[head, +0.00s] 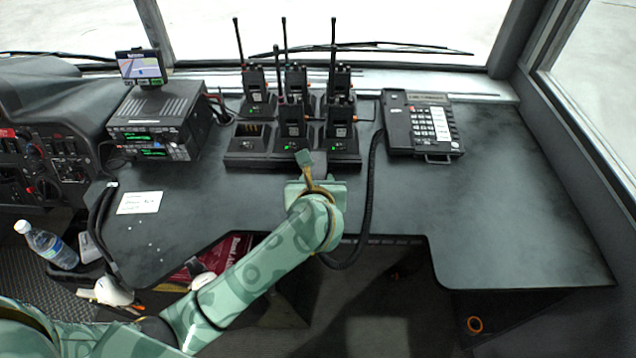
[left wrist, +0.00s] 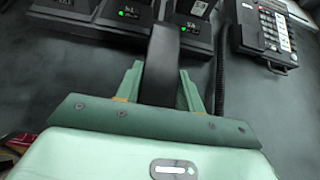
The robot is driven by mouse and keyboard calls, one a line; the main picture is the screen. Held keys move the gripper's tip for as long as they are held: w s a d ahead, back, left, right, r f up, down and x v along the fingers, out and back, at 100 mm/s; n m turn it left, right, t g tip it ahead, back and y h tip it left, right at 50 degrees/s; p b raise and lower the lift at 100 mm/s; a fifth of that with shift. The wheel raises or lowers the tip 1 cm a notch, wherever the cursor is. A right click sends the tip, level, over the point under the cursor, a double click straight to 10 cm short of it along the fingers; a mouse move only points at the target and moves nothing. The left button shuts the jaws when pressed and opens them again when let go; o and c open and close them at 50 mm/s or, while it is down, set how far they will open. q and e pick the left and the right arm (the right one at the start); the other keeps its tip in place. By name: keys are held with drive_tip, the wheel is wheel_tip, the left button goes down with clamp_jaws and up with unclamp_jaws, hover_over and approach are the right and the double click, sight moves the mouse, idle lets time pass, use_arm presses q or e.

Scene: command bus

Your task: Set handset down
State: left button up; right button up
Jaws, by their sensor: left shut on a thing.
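My left gripper (head: 307,168) is over the dark desk, just in front of the radio charger. In the left wrist view, its fingers (left wrist: 160,78) are shut on a black, bar-shaped handset (left wrist: 162,62) that points away toward the charger. In the head view the handset is hidden behind my gripper and wrist. The black phone base (head: 408,128) with a white keypad sits to the right on the desk, apart from the gripper; it also shows in the left wrist view (left wrist: 262,30). A black cord (head: 370,190) runs from beside the base down behind my forearm. My right gripper is out of view.
A charger (head: 250,160) with several upright handheld radios stands at the back middle. A radio unit (head: 160,115) with a small screen is at left. A white card (head: 140,202) lies on the desk. Desk space (head: 500,205) at right is clear up to the window frame.

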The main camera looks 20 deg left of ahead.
use_arm(q)
drive_tip(key=shift+s+r, duration=0.15)
drive_tip(key=shift+r, duration=0.05)
drive_tip(key=shift+f+b, duration=0.3)
drive_tip(key=shift+f, duration=0.1)
drive_tip(key=o, duration=1.1)
drive_tip(key=shift+r, duration=0.1)
drive_tip(key=shift+r, duration=0.1)
drive_tip(key=shift+p+v, duration=2.05)
drive_tip(key=shift+v, duration=4.05)
